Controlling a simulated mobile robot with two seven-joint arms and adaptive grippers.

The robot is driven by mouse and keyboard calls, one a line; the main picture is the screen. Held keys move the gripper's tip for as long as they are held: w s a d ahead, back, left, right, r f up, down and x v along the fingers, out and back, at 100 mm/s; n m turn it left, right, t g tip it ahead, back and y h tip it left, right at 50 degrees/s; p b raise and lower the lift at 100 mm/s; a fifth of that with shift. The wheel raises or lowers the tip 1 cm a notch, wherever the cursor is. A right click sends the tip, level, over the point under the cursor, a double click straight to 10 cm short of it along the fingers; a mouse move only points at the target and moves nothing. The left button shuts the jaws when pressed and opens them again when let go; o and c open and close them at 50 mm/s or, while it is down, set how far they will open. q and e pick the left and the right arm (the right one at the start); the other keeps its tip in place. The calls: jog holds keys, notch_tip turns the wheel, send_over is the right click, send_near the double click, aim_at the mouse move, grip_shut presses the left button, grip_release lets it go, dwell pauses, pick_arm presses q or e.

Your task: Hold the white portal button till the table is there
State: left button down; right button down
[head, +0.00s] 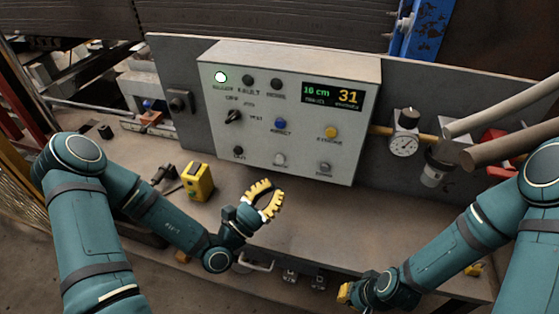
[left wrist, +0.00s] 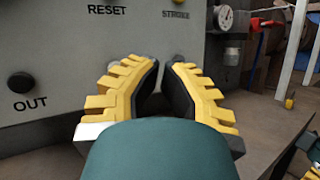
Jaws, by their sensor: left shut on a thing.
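The control panel (head: 240,110) stands upright on the bench. A pale button (head: 279,160), apparently the white portal button, sits low in its middle, below the blue RESET button (head: 280,124). In the left wrist view a pale button (left wrist: 113,65) is partly hidden by a yellow finger. My left gripper (head: 270,196) is in front of and below it in the head view. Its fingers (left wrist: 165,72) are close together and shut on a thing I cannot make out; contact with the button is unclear. My right gripper (head: 344,294) is low, its jaws unclear.
The display (head: 334,94) reads 16 cm and 31. One lamp (head: 221,77) is lit white. The black OUT button (left wrist: 20,82) and a grey button (head: 325,167) flank the pale one. A yellow block (head: 197,181) stands left; a gauge (head: 403,146) and pipes are right.

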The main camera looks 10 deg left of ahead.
aim_at(280, 159)
pick_arm(q)
jog(key=w, duration=0.6)
jog(key=shift+w+d, duration=0.15)
jog(key=shift+w, duration=0.1)
jog(key=shift+w, duration=0.1)
dwell(1.2)
jog(key=shift+w+p, duration=0.3)
jog(key=shift+p, duration=0.1)
jog(key=shift+w, duration=0.5)
dwell(1.6)
dwell(2.8)
jog(key=shift+s+p, duration=0.55)
jog(key=shift+s, duration=0.35)
